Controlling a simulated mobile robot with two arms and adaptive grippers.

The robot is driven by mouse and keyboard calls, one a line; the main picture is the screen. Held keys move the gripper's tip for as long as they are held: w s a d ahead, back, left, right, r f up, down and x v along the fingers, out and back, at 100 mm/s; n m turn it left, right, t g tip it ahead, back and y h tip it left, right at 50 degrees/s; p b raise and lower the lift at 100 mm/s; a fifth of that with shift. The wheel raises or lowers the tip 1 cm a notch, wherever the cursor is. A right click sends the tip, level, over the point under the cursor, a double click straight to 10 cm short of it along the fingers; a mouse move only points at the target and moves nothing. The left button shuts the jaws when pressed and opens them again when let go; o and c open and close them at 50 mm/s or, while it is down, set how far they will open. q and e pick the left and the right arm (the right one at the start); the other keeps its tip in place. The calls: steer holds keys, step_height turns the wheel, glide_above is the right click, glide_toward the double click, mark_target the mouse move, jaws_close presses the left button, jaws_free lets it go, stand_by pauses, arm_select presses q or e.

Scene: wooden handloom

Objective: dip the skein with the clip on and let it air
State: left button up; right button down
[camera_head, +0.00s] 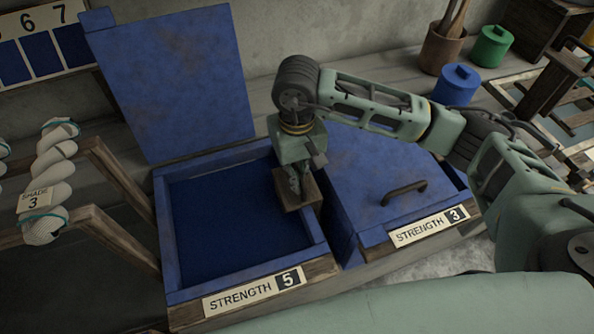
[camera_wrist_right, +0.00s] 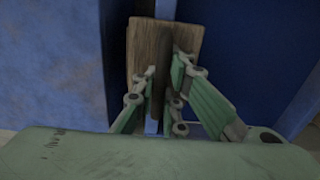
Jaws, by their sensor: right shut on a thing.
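My right gripper (camera_head: 297,182) is shut on a small wooden block (camera_head: 298,195), at the right rim of the open blue vat (camera_head: 318,232) marked Strength 5. In the right wrist view the fingers (camera_wrist_right: 163,98) close around a fin on the block (camera_wrist_right: 150,42), which lies over a narrow blue rim; whether it touches the rim is unclear. Dark blue dye (camera_head: 230,215) fills the open vat. A white twisted skein (camera_head: 53,165) with a Shade 3 tag and teal ties hangs on the wooden rack at left. I cannot make out a clip on it. My left gripper is out of view.
The open vat's lid (camera_head: 180,80) stands raised behind it. The Strength 3 vat beside it has its lid (camera_head: 375,180) shut, with a dark handle (camera_head: 404,193). The wooden rack (camera_head: 120,180) stands left. Blue (camera_head: 456,86) and green (camera_head: 492,47) canisters stand at back right.

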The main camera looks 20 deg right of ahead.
step_height(320, 180, up, 5)
steer(key=shift+r+p, duration=0.1)
steer(key=shift+p, duration=0.95)
step_height(320, 180, up, 13)
steer(key=p, duration=0.5)
steer(key=shift+r, duration=0.15)
steer(key=c, duration=0.6)
jaws_free()
steer(key=shift+o, duration=0.2)
